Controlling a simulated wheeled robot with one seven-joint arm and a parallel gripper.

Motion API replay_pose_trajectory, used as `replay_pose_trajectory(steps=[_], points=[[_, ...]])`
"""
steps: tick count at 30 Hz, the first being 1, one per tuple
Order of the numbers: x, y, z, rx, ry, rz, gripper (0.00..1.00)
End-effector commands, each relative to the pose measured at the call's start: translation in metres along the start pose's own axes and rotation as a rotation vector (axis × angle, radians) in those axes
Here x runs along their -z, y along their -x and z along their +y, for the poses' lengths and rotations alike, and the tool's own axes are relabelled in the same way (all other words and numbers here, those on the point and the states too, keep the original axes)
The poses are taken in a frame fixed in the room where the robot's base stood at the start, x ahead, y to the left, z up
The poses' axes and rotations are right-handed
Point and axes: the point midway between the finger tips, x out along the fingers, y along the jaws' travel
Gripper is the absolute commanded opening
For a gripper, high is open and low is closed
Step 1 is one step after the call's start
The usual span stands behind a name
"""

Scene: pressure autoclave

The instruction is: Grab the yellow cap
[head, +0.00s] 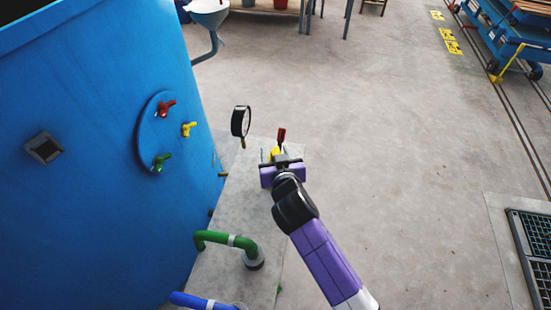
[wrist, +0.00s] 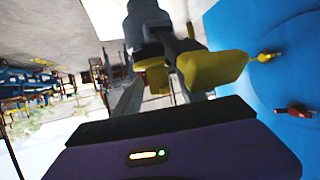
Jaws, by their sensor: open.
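A yellow cap (head: 274,152) shows in the head view just beyond my gripper (head: 280,163), partly hidden by it. My gripper's grey fingers (wrist: 158,85) are open and reach up to the yellow part.
A large blue tank (head: 75,180) stands left, bearing red (head: 166,107), yellow (head: 188,129) and green (head: 161,162) handles. A round gauge (head: 240,121) and a red lever (head: 281,135) stand near my gripper. A green pipe (head: 228,240) rises nearer.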

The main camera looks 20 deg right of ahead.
Motion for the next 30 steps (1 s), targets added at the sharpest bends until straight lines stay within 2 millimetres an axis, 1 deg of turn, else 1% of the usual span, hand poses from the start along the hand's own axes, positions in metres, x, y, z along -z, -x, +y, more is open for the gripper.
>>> replay_pose_trajectory(steps=[3,4,6,8,9,11,23,26,30], points=[[0.0,0.0,0.0,0.0,0.0,0.0,0.48],[0.0,0.0,0.0,0.0,0.0,0.0,0.44],[0.0,0.0,0.0,0.0,0.0,0.0,0.3],[0.0,0.0,0.0,0.0,0.0,0.0,0.19],[0.0,0.0,0.0,0.0,0.0,0.0,0.11],[0.0,0.0,0.0,0.0,0.0,0.0,0.0],[0.002,0.001,0.0,0.0,0.0,0.001,0.0],[0.007,0.003,0.0,-0.001,-0.001,0.001,0.0],[0.022,0.009,0.0,0.0,-0.002,0.003,0.0]])
